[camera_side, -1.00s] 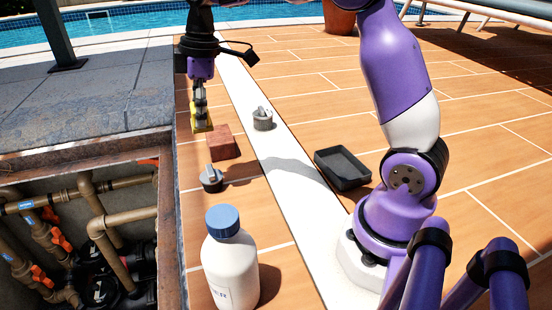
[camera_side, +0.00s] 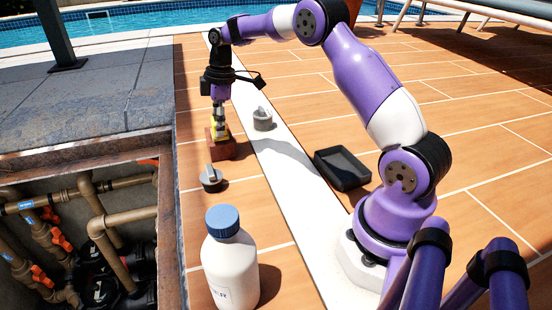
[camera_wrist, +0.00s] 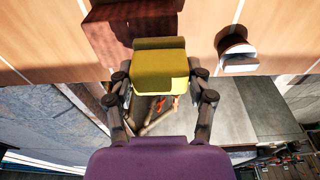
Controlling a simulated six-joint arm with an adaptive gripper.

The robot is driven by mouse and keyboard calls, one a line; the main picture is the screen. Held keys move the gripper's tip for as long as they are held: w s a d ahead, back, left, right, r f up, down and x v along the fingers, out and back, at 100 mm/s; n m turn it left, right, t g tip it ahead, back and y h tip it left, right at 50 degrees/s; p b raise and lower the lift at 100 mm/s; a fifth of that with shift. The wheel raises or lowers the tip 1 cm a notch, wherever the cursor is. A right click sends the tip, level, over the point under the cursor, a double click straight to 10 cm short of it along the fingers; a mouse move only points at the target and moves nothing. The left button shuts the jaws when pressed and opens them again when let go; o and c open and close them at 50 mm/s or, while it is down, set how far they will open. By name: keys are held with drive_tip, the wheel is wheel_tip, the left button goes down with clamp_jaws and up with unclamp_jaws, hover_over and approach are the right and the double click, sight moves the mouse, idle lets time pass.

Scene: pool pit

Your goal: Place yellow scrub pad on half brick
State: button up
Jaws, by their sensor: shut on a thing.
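The yellow scrub pad (camera_side: 219,132) is held in my gripper (camera_side: 218,122), and it also shows large in the wrist view (camera_wrist: 160,70). My gripper is shut on the pad, with a finger on either side of it in the wrist view (camera_wrist: 160,85). The reddish half brick (camera_side: 222,150) lies on the tiles just below the pad in the side view. In the wrist view the pad covers the lower right part of the brick (camera_wrist: 115,30). I cannot tell whether the pad touches the brick.
A grey capped knob (camera_side: 211,180) sits in front of the brick, and another grey fitting (camera_side: 263,119) stands right of it. A white bottle (camera_side: 229,262) with a blue cap is nearer. A black tray (camera_side: 342,169) lies right. An open pipe pit (camera_side: 85,230) is at left.

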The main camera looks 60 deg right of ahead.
drive_tip(key=shift+f, duration=0.5)
drive_tip(key=shift+f, duration=0.1)
drive_tip(key=o, duration=1)
drive_tip(key=shift+o, duration=0.2)
